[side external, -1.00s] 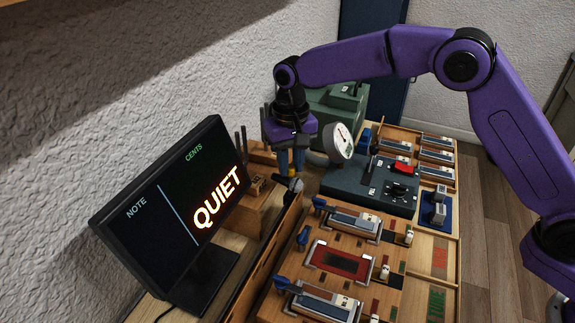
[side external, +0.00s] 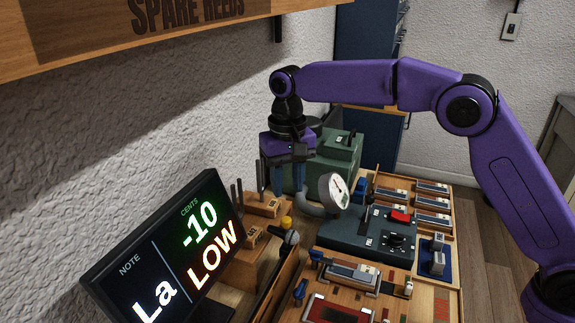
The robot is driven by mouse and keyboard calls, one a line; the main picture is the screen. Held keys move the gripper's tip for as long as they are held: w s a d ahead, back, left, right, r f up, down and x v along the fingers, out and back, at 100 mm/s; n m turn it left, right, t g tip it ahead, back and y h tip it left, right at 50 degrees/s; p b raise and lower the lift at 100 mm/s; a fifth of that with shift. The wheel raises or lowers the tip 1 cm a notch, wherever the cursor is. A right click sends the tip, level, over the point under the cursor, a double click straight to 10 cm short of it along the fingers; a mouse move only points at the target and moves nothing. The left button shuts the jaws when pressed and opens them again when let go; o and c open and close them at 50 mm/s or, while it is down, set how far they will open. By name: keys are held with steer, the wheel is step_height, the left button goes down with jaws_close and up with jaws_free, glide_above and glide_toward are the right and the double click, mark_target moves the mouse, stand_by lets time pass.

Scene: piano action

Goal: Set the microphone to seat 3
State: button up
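The microphone (side external: 291,237) appears to be the small grey-headed piece beside a yellow knob (side external: 286,222), on the wooden strip right of the monitor. Its seat number cannot be read. My gripper (side external: 288,192) points down above the yellow knob and looks clear of it. Its two blue fingers are apart, with nothing visible between them. The monitor (side external: 165,250) reads "La", "-10" and "LOW".
Wooden blocks (side external: 262,204) with upright dark prongs stand left of my gripper. A round white gauge (side external: 338,190) is close on its right. A green machine (side external: 342,150) stands behind, and a dark teal box (side external: 350,235) with a red switch is to the right.

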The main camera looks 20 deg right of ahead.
steer(key=shift+r, duration=2.05)
steer(key=shift+s, duration=0.1)
steer(key=s+d+f+n, duration=0.2)
steer(key=s+d+n, duration=0.2)
steer(key=s+d, duration=0.4)
steer(key=s+d+f+n, duration=0.3)
steer(key=s+d, duration=0.6)
steer(key=s, duration=0.7)
steer(key=s+d+f+n, duration=0.3)
steer(key=s+d+n, duration=0.2)
steer(key=s+d, duration=0.3)
steer(key=s, duration=0.4)
steer(key=shift+d+n, duration=0.3)
steer(key=shift+d, duration=0.05)
